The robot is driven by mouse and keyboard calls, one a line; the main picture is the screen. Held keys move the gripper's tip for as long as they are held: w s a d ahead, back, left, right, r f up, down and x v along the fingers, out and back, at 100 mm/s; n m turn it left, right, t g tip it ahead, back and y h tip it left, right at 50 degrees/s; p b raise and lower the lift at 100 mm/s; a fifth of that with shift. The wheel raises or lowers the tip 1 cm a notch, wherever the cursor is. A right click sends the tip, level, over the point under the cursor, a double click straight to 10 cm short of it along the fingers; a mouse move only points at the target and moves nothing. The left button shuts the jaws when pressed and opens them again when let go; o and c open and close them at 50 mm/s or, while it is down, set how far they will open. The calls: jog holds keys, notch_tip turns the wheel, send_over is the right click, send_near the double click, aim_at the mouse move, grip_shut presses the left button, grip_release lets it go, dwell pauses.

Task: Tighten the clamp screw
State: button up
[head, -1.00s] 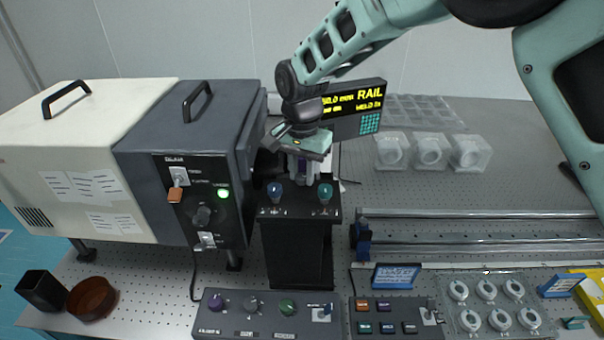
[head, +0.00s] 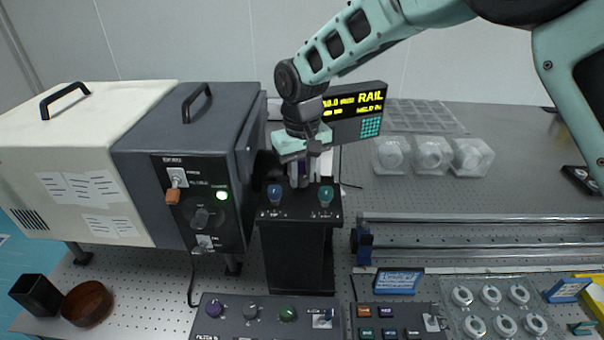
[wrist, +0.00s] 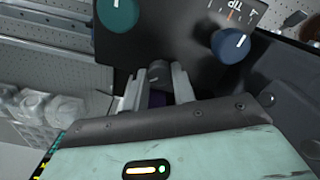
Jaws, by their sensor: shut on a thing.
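A black box-shaped post (head: 297,245) stands in the middle of the head view, with a blue knob (head: 274,194) and a teal knob (head: 326,195) on its top panel. My gripper (head: 299,178) points down at the back of this panel, between the two knobs. In the wrist view its fingers (wrist: 157,88) are shut on the clamp screw (wrist: 158,72), a small dark round part with purple below it. The fingers hide much of the screw. The blue knob (wrist: 231,43) and teal knob (wrist: 118,12) also show there, apart from the fingers.
A dark grey housing (head: 190,150) with a lit green lamp stands close to the left. A display (head: 356,112) reading RAIL stands behind the gripper. Clear cubes (head: 432,155) and rails (head: 470,235) are to the right. Control panels (head: 265,315) lie in front.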

aim_at(302, 178)
jog(key=n, duration=0.5)
jog(key=shift+r+n, duration=0.1)
jog(key=shift+n, duration=2.5)
jog(key=o, duration=1)
notch_tip(302, 178, up, 17)
jog(key=b, duration=0.3)
jog(key=shift+r, duration=0.15)
jog(key=s+d+f+m+b, duration=0.1)
jog(key=s+d+f, duration=0.3)
jog(key=s, duration=0.6)
jog(key=s+d+f+m+b, duration=0.1)
jog(key=s+d+f+m, duration=0.3)
jog(key=s+f, duration=0.3)
jog(key=s+d+f+m+b, duration=0.1)
jog(key=s+d+f, duration=0.5)
jog(key=s, duration=0.8)
jog(key=shift+d+m+y, duration=0.15)
jog(key=shift+m+y, duration=0.15)
jog(key=shift+m, duration=0.6)
